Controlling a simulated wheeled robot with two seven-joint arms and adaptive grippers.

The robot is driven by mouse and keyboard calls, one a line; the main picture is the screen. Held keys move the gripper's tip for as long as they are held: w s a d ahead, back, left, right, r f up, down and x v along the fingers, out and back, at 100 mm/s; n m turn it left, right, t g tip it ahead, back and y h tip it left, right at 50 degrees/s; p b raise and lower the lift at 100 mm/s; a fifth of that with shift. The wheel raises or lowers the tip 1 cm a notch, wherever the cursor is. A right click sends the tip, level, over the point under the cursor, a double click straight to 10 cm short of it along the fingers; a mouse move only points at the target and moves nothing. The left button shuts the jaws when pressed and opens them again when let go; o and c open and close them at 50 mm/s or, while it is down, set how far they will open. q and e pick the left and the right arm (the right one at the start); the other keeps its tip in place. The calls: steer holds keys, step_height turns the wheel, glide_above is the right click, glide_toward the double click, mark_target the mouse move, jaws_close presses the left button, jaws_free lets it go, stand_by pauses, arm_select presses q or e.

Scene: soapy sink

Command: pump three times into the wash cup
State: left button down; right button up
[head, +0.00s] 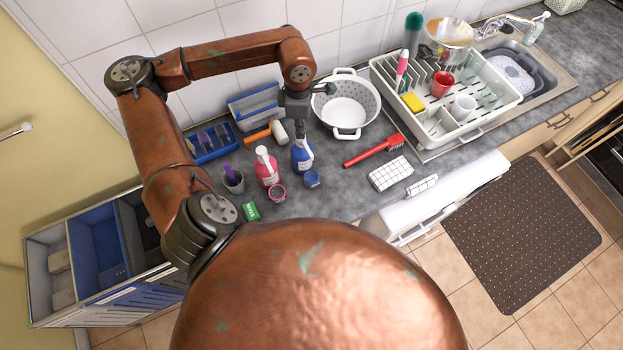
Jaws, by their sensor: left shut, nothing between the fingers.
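My left gripper (298,128) is shut and empty, pointing down directly over the top of a blue pump bottle (302,157). Its fingertips are at or just above the pump head; I cannot tell if they touch. A pink pump bottle (266,170) with a white top stands to the left. A small blue cup (312,179) stands in front of the blue bottle. No label shows which is the wash cup. My right gripper is out of view.
A hammer (266,132) and white colander (347,107) are behind. A red brush (376,149), checked cloth (390,173) and dish rack (472,130) are right. The counter's middle is fairly clear.

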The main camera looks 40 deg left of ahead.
arm_select(q)
steer(key=shift+r+p, duration=0.6)
steer(key=shift+r, duration=1)
steer(key=shift+r, duration=0.1)
step_height(320, 180, up, 6)
steer(key=p, duration=0.2)
steer(key=shift+p, duration=0.35)
steer(key=shift+s, duration=0.1)
